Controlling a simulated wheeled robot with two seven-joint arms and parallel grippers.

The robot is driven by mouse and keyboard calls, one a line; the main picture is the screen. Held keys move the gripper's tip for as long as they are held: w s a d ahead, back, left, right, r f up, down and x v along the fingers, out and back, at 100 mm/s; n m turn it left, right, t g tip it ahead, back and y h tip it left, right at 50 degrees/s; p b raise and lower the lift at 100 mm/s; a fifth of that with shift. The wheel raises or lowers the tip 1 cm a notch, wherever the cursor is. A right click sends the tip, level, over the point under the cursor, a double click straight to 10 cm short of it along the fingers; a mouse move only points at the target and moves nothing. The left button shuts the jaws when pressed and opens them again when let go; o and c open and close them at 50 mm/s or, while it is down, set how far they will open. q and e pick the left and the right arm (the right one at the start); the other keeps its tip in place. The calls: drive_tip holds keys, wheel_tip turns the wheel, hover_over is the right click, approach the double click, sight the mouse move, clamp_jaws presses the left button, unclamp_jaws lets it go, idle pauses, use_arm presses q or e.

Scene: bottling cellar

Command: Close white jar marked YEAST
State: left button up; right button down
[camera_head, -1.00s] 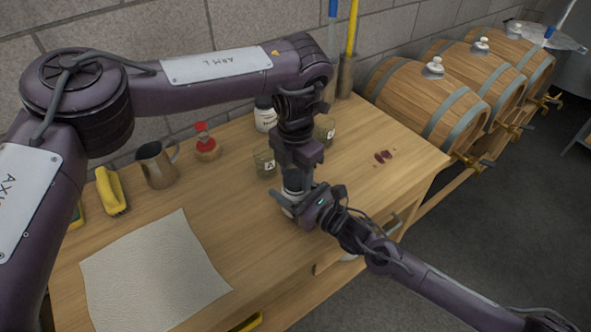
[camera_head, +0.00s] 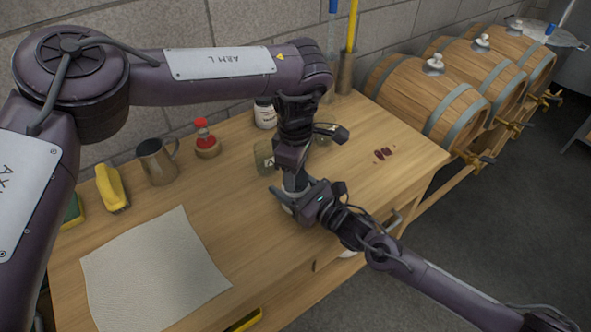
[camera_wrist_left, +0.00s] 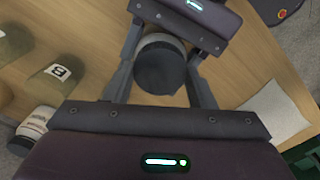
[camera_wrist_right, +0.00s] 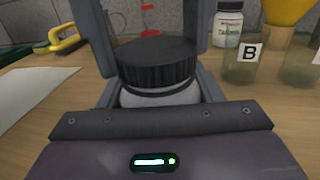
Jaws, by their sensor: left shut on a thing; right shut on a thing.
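The white jar (camera_head: 288,208) stands on the wooden bench, mostly hidden by my grippers in the head view. Its white body (camera_wrist_right: 160,96) and ribbed black lid (camera_wrist_right: 158,64) show in the right wrist view, with the lid on top of the body. No YEAST marking is visible. My right gripper (camera_head: 290,203) is shut on the jar body from the side. My left gripper (camera_head: 295,187) points down from above, shut on the lid. The lid (camera_wrist_left: 160,68) sits between its fingers in the left wrist view. I cannot tell how tight the lid is.
A second white jar (camera_head: 265,113) with a dark lid stands behind, near glass beakers (camera_head: 265,157). Dark red stains (camera_head: 384,153) mark the right.

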use_arm(q)
drive_tip(key=m, duration=1)
drive_tip(key=o, duration=0.9)
drive_tip(key=shift+o, duration=0.2)
drive_tip(key=shift+r, duration=2.25)
drive_tip(key=shift+c, duration=0.3)
